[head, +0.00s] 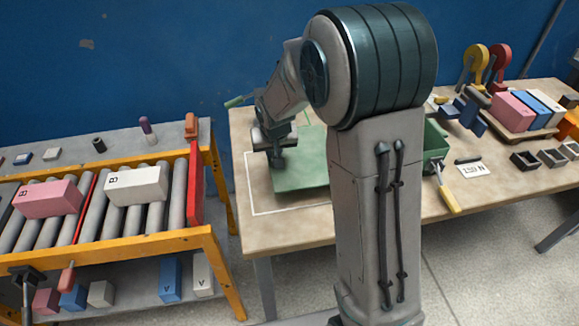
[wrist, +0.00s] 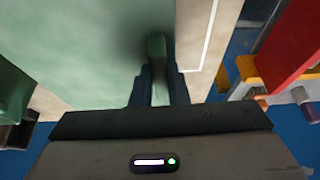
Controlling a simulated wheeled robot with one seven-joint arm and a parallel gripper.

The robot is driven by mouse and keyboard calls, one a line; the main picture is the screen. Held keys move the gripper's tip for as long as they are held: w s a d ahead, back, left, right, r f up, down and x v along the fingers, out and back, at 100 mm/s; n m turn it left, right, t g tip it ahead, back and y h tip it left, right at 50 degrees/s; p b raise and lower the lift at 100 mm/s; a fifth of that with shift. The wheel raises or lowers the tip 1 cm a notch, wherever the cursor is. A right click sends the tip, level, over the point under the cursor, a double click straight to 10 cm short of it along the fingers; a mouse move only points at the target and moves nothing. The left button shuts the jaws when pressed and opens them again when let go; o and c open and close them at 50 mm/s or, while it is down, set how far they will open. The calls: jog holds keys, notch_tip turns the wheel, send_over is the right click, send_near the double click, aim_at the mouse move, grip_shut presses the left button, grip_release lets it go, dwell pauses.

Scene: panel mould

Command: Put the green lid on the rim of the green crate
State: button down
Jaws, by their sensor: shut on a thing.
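The green lid (head: 308,168) is a flat square panel inside a white outline on the wooden table. In the wrist view the lid (wrist: 60,60) fills the upper left. My gripper (head: 277,160) is at the lid's left part in the head view. In the wrist view my gripper (wrist: 157,85) is shut on a green upright piece of the lid, between its two dark fingers. I cannot tell whether the lid touches the table. The green crate (head: 435,140) stands on the table to the right, mostly hidden behind my arm.
A roller conveyor (head: 225,262) with a pink block (head: 48,199) and a white block (head: 137,186) stands left of the table. A yellow-handled tool (head: 447,195), a label card (head: 474,170) and several blocks lie right of the crate.

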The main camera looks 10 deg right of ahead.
jog(key=shift+f, duration=3.4)
jog(key=shift+f, duration=0.2)
jog(key=c, duration=1.4)
grip_release()
jog(key=shift+r, duration=0.15)
